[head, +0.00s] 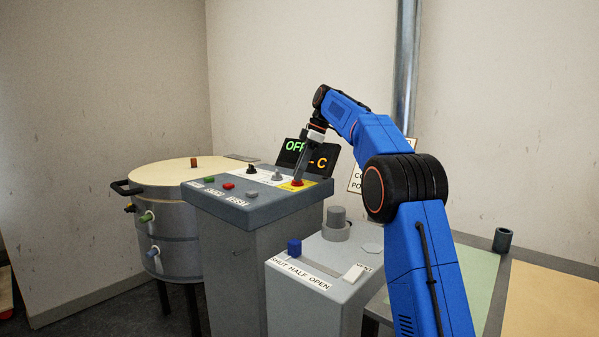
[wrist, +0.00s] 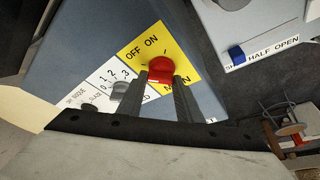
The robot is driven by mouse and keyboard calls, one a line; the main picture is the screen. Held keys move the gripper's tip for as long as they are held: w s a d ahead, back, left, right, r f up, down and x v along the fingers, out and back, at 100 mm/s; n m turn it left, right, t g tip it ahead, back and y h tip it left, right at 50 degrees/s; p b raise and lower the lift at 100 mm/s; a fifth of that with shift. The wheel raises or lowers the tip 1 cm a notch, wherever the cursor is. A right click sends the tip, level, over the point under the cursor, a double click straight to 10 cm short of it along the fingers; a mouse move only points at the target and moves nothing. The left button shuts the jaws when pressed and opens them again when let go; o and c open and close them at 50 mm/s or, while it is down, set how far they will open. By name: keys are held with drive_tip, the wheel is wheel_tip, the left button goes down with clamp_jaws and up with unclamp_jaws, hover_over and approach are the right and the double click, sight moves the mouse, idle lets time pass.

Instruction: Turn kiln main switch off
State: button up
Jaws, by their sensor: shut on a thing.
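The kiln main switch is a red knob (wrist: 161,69) on a yellow plate (wrist: 133,46) marked OFF, ON and MAIN. It shows in the head view (head: 297,183) at the right end of the control console's top. My gripper (wrist: 162,84) is shut on the red knob, one dark finger on each side of it. In the head view my gripper (head: 299,174) reaches down onto the knob from above. I cannot tell which mark the knob points to. The display (head: 309,156) behind my gripper shows OFF in green and "- C" in orange, partly covered by my gripper.
The console (head: 240,212) also has green, red and grey buttons and two smaller knobs left of the switch. A lower grey box with a blue slider (head: 294,247) stands at the front right. The round kiln (head: 175,173) is at the left.

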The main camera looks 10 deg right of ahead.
idle(0.4)
drive_tip(key=o, duration=1)
drive_tip(key=shift+o, duration=0.2)
drive_tip(key=shift+r, duration=0.1)
drive_tip(key=v, duration=0.7)
drive_tip(key=shift+d+r, duration=0.1)
drive_tip(key=shift+d, duration=0.05)
